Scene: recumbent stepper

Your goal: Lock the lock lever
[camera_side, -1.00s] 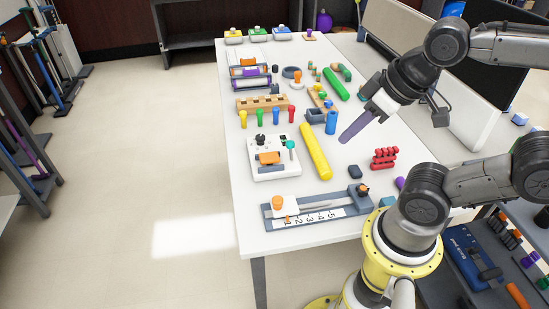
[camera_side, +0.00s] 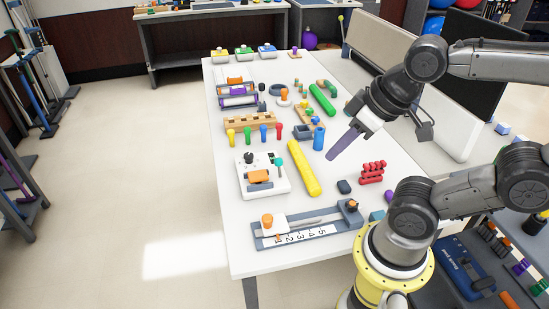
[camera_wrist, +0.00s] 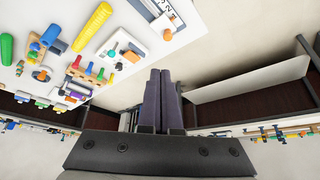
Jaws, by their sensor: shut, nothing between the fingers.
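My gripper (camera_side: 329,158) has long purple fingers, closed together and empty. It hangs in the air over the right-middle of the white table, near the yellow cylinder. A white box (camera_side: 280,185) with a black knob, an orange block (camera_side: 259,177) and a teal-topped lever (camera_side: 279,162) stands on the table left of the gripper. A grey slider device (camera_side: 330,228) with a numbered scale and an orange knob (camera_side: 267,219) lies at the front edge. Which part is the lock lever I cannot tell. In the wrist view, the closed fingers (camera_wrist: 158,74) point past the table edge, touching nothing.
A yellow cylinder (camera_side: 303,168) lies right of the white box. A blue cylinder (camera_side: 318,138) stands behind the gripper. Coloured pegs (camera_side: 263,132) stand in a row farther back. Red stacked pieces (camera_side: 372,172) lie to the right. Bare table shows along the left edge.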

